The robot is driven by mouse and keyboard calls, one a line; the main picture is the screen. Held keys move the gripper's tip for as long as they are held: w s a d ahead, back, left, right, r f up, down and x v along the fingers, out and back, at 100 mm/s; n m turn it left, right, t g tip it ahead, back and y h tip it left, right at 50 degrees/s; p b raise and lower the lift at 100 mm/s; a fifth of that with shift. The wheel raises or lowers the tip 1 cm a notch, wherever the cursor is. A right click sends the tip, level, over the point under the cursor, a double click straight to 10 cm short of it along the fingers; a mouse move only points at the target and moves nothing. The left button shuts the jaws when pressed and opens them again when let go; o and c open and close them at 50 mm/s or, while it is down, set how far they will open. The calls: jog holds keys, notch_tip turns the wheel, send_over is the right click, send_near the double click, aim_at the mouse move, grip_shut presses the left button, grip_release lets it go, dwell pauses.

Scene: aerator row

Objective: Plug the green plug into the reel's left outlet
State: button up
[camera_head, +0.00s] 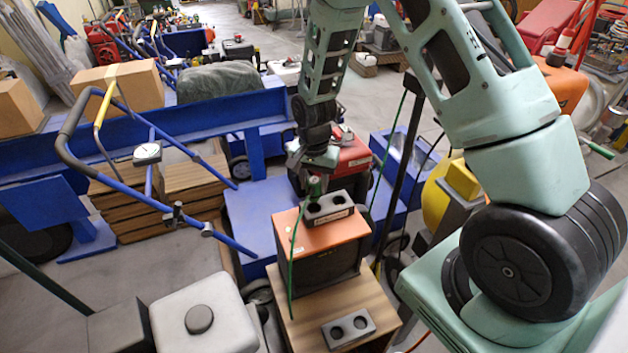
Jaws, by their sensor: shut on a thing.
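My gripper (315,172) points down above an orange-topped box in the middle of the view. It is shut on the small green plug (315,187), mostly hidden by the fingers. A thin green cable (293,255) hangs from it down the box's left front. Just below the plug is a dark grey block with two round sockets (328,209), on top of the orange box (322,232). The plug is over this block's left part; I cannot tell whether they touch. A yellow round thing (433,200), perhaps a reel, stands right of the box, partly hidden by my arm.
A second grey two-socket block (348,329) lies on the wooden top (310,310) in front. A blue cart handle (140,130) with a gauge reaches in from the left. A light grey tank (205,318) stands front left. A black upright post (398,170) stands close right of the box.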

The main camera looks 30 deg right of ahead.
aim_at(314, 197)
jog(key=shift+f, duration=0.55)
jog(key=shift+f+b, duration=1.35)
jog(key=shift+f, duration=0.95)
dwell(0.6)
jog(key=o, duration=1.1)
jog(key=shift+r, duration=0.15)
notch_tip(314, 197, up, 17)
jog(key=shift+r+p, duration=0.1)
jog(key=shift+p, duration=0.2)
jog(key=shift+a, duration=0.1)
